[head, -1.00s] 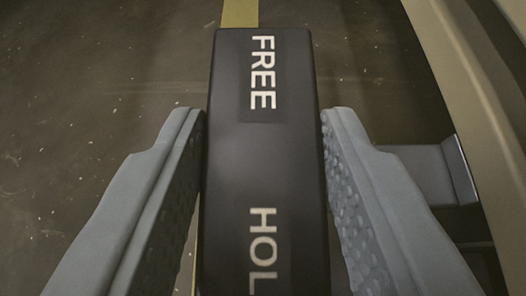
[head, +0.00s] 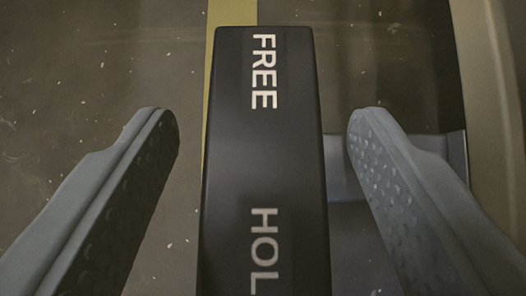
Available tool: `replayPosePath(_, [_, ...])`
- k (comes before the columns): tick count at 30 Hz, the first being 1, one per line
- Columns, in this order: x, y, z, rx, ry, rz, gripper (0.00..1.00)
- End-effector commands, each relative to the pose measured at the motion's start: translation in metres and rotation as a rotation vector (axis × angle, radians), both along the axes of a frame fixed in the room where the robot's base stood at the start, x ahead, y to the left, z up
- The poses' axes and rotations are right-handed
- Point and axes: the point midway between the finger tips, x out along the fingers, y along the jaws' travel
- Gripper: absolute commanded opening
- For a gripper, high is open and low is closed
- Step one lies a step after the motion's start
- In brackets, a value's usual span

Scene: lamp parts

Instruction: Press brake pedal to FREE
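The black brake pedal (head: 264,165) runs down the middle of the head view. White letters on it read FREE near its far end and HOL lower down, where the frame cuts the word off. My gripper (head: 263,125) is open, with one grey finger on each side of the pedal. A gap shows between each finger and the pedal's sides. The near end of the pedal is out of the frame.
A dark speckled floor (head: 100,60) lies below, with a yellow stripe (head: 232,12) running under the pedal's left side. A beige frame part (head: 488,100) rises at the right. A grey block (head: 342,165) shows behind the right finger.

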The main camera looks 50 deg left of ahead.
Motion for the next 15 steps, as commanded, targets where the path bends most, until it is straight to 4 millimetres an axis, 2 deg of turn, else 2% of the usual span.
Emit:
replayPosePath(9, [0.0, -0.001, 0.001, 0.0, -0.001, -0.001, 0.58])
replayPosePath(15, [-0.008, -0.014, 0.017, 0.0, -0.001, -0.002, 0.58])
